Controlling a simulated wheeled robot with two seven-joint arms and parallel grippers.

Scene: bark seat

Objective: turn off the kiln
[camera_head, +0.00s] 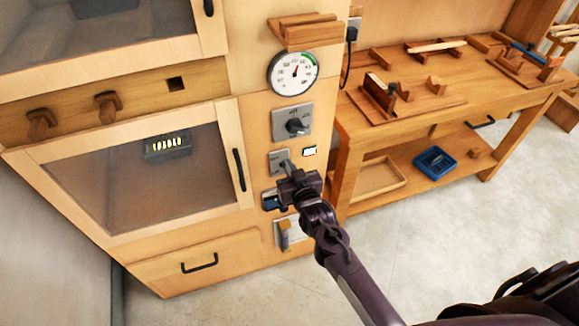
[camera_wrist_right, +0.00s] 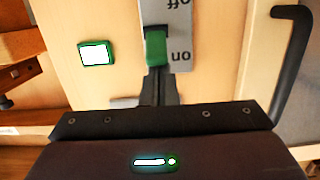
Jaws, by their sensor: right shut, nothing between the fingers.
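The kiln (camera_head: 255,120) is a pale wooden cabinet with windowed doors and a column of controls on its right. A grey switch plate (camera_head: 274,157) sits below the knob. In the right wrist view the plate (camera_wrist_right: 181,22) appears upside down, with "off" at the top and "on" lower. Its green switch handle (camera_wrist_right: 156,48) is beside "on". My right gripper (camera_head: 287,168) is shut and empty in front of the plate. Its fingertips (camera_wrist_right: 154,75) overlap the handle's edge in the wrist view; I cannot tell whether they touch. My left gripper is not in view.
A small lit green-framed indicator (camera_head: 309,152) is right of the plate. A round gauge (camera_head: 293,73) and a dark knob (camera_head: 295,125) are above. A black door handle (camera_head: 239,170) stands left. A workbench (camera_head: 440,125) with wooden tools is at right.

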